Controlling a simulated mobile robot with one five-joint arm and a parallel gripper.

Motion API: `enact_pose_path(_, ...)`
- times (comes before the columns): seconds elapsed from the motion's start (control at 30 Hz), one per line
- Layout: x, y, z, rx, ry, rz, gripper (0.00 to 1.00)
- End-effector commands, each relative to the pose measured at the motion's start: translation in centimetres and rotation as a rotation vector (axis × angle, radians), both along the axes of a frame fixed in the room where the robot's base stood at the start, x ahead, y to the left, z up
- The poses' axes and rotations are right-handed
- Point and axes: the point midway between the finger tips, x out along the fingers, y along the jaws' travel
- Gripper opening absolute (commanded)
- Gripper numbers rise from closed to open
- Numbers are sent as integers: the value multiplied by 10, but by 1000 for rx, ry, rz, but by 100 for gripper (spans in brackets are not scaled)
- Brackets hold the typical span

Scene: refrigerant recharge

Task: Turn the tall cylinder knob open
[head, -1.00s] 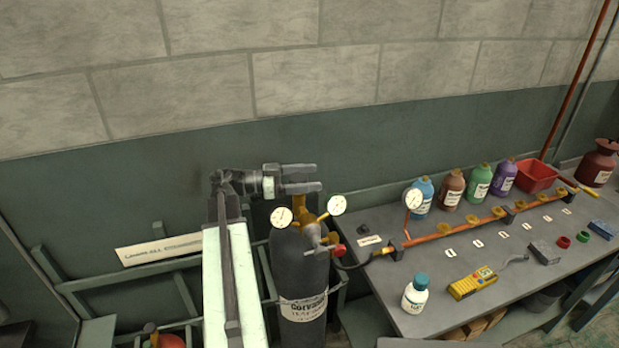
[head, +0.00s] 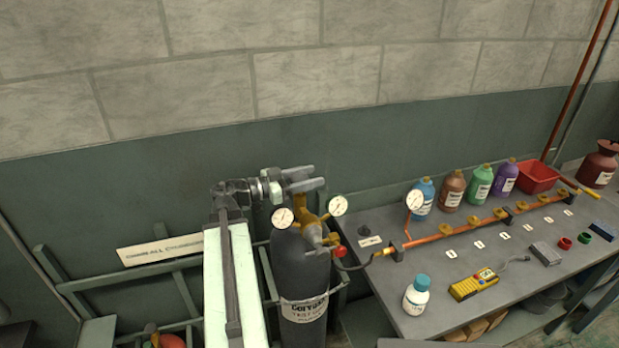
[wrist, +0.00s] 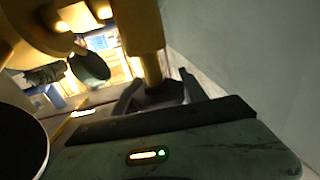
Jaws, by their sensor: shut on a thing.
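The tall dark grey cylinder (head: 301,272) stands upright beside the bench, with a white label and a brass valve (head: 312,232) on top carrying two round white gauges. My gripper (head: 305,178) is at the top of this valve, its two grey fingers pointing right. In the wrist view, my gripper (wrist: 160,92) is shut on a dark knob (wrist: 162,98) at the end of a brass stem (wrist: 151,66). The knob is mostly hidden by the fingers and the wrist body, so its turn angle cannot be told.
The grey bench (head: 437,257) at right holds an orange manifold pipe (head: 450,230), several bottles, a red bin (head: 536,177) and a yellow meter (head: 474,284). A black hose runs from the valve to the pipe. A green rack stands along the wall behind.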

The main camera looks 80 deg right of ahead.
Motion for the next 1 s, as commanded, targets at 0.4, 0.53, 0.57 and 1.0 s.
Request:
enact_pose_path(0.4, 0, -1, 0, 0, 0, -1, 72)
enact_pose_path(0.53, 0, -1, 0, 0, 0, -2, 72)
enact_pose_path(0.57, 0, -1, 0, 0, 0, -2, 72)
enact_pose_path(1.0, 58, 31, 0, 0, 0, 1, 72)
